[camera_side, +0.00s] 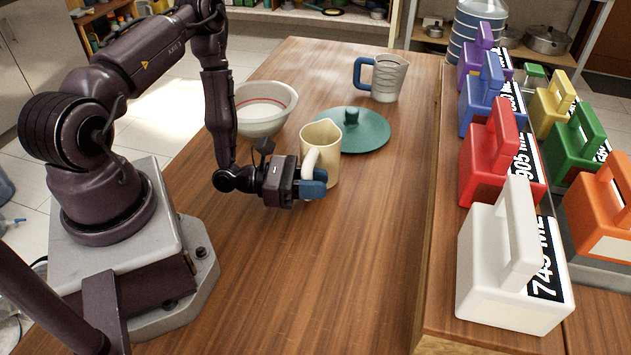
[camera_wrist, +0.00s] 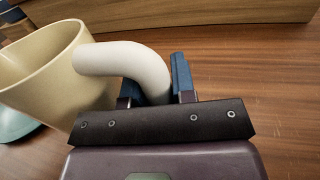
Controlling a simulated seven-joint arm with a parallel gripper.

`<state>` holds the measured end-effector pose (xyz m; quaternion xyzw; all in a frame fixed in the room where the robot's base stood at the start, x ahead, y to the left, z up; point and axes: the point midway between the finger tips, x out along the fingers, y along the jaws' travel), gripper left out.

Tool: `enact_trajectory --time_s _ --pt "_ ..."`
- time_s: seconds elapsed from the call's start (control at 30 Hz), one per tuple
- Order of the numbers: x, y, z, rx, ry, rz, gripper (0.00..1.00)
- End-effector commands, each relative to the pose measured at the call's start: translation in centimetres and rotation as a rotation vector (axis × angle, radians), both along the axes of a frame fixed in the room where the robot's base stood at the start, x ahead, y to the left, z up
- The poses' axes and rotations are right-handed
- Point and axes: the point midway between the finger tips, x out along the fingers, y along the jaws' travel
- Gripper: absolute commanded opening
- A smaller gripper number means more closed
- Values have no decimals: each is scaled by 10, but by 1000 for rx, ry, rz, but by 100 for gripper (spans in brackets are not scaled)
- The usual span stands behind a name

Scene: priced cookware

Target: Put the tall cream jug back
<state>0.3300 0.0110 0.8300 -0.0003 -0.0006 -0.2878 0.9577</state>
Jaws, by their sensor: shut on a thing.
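The tall cream jug (camera_side: 324,150) stands upright on the wooden table, near its middle, with its white handle (camera_side: 310,163) turned toward my arm. My gripper (camera_side: 313,184) is low beside the jug, its blue fingers shut on the handle. In the wrist view the jug (camera_wrist: 40,70) fills the left side. There the white handle (camera_wrist: 120,60) curves down between the two blue fingers of my gripper (camera_wrist: 155,88). The lower end of the handle is hidden behind the gripper body. The jug's base looks to be on or very close to the table; I cannot tell which.
A teal lid (camera_side: 365,133) lies just behind the jug. A white bowl (camera_side: 264,108) is behind left, and a clear measuring cup (camera_side: 388,78) with a blue handle is farther back. Several coloured, labelled blocks, including a white one (camera_side: 510,265), stand on a raised shelf at right. The front table is clear.

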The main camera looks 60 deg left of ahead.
Motion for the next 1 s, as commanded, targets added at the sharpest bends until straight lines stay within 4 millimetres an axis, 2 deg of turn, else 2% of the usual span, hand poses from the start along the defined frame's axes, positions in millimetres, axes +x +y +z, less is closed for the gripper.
enact_trajectory --time_s 0.33,0.37,0.47,0.8,1.0 --pt "0 0 -3 1 -2 1 0" --pt "0 0 -3 1 -1 1 27" --pt "0 0 -3 1 -1 1 50" --pt "0 0 0 2 -1 1 50" --pt "-24 18 0 1 2 6 50"
